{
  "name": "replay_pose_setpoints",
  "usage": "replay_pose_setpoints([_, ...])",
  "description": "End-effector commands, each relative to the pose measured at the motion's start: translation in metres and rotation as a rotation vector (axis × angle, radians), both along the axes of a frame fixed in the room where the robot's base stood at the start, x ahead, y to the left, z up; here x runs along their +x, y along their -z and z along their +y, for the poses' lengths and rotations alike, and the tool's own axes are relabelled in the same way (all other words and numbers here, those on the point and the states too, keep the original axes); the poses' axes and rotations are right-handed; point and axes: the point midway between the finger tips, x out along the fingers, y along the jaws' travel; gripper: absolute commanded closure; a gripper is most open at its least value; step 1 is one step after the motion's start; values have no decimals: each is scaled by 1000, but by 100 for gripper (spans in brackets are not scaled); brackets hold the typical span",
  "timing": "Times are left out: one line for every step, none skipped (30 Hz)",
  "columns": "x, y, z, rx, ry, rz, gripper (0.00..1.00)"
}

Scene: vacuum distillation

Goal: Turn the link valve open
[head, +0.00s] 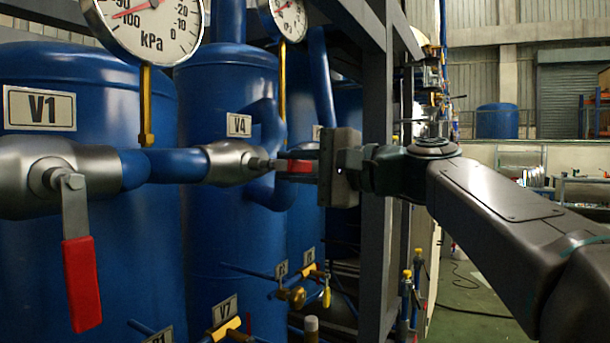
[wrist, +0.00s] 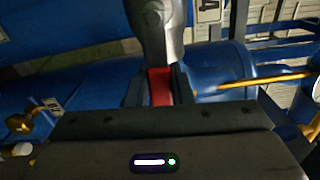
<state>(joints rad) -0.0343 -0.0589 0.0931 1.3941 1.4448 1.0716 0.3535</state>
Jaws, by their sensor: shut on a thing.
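A silver valve (head: 235,162) sits on the blue pipe in front of the V4 tank; I cannot tell from labels whether it is the link valve. Its lever points right, toward my gripper, and ends in a red grip (head: 296,166). My gripper (head: 303,163) is shut on this red grip. In the wrist view, the red grip (wrist: 160,84) lies between the two dark fingers of my gripper (wrist: 160,92), below the silver valve body (wrist: 155,28). The fingers hide part of the grip.
Another silver valve (head: 60,178) by the V1 tank (head: 70,85) has its red lever (head: 82,285) hanging down. Two gauges (head: 150,25) (head: 288,15) stand above the pipe. A dark steel frame (head: 375,100) rises close behind my gripper. Smaller valves (head: 298,295) sit below.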

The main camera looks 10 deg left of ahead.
Motion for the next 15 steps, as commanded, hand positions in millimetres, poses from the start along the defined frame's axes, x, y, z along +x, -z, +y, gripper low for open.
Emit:
replay_pose_setpoints([-1,1,2,-5,-5,-6,100])
replay_pose_setpoints([-1,1,2,-6,-6,-9,100])
replay_pose_setpoints([-1,0,2,-7,-7,-12,100])
replay_pose_setpoints([-1,0,3,-8,-7,-14,100])
replay_pose_setpoints([-1,0,3,-9,-8,-15,100])
replay_pose_setpoints([-1,0,3,-9,-8,-15,100])
replay_pose_setpoints([-1,0,3,-9,-8,-16,100])
replay_pose_setpoints([-1,0,3,-8,-8,-16,100])
replay_pose_setpoints([-1,0,3,-8,-8,-15,100])
replay_pose_setpoints([-1,0,3,-8,-8,-15,100])
replay_pose_setpoints([-1,0,3,-8,-8,-15,100])
replay_pose_setpoints([-1,0,2,-8,-7,-15,100])
replay_pose_setpoints([-1,0,2,-7,-7,-14,100])
replay_pose_setpoints([-1,0,2,-7,-6,-14,100])
replay_pose_setpoints([-1,0,1,-7,-6,-14,77])
